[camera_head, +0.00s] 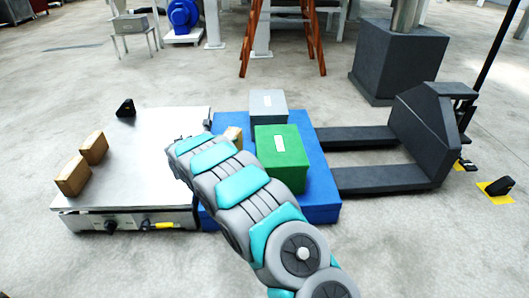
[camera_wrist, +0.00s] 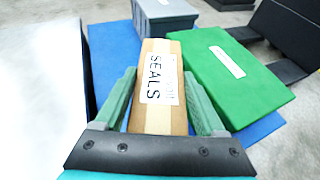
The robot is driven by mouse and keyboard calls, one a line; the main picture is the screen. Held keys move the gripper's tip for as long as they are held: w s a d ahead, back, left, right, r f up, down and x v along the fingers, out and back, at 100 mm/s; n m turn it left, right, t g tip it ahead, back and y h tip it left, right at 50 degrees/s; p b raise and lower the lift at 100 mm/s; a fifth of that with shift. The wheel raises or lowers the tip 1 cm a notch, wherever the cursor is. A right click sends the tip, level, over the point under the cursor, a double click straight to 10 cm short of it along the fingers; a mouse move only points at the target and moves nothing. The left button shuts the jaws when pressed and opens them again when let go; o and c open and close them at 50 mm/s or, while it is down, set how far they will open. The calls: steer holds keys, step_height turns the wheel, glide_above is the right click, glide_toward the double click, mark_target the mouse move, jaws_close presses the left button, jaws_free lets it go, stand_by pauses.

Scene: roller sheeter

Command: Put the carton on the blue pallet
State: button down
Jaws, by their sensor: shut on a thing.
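The brown carton (camera_wrist: 160,75), with a tape strip and a white "SEALS" label, is between the fingers of my gripper (camera_wrist: 158,88) in the wrist view. The gripper is shut on it. In the head view only a small part of the carton (camera_head: 233,134) shows past my arm, which hides most of the gripper. The blue pallet (camera_head: 322,190) lies on the floor. Blue shows on both sides of the carton in the wrist view, so it is over the pallet's left part. I cannot tell whether it touches the pallet.
A green box (camera_head: 281,157) and a grey box (camera_head: 268,104) stand on the pallet, right of and beyond the carton. A metal table (camera_head: 150,140) with two brown cartons (camera_head: 82,163) is at left. A dark pallet truck (camera_head: 420,135) stands at right.

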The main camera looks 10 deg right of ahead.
steer(key=a+f+b, duration=0.2)
steer(key=a+f, duration=0.3)
steer(key=f, duration=0.9)
steer(key=shift+a+f, duration=0.2)
steer(key=shift+f, duration=0.2)
steer(key=shift+s, duration=0.1)
steer(key=shift+f, duration=0.2)
jaws_free()
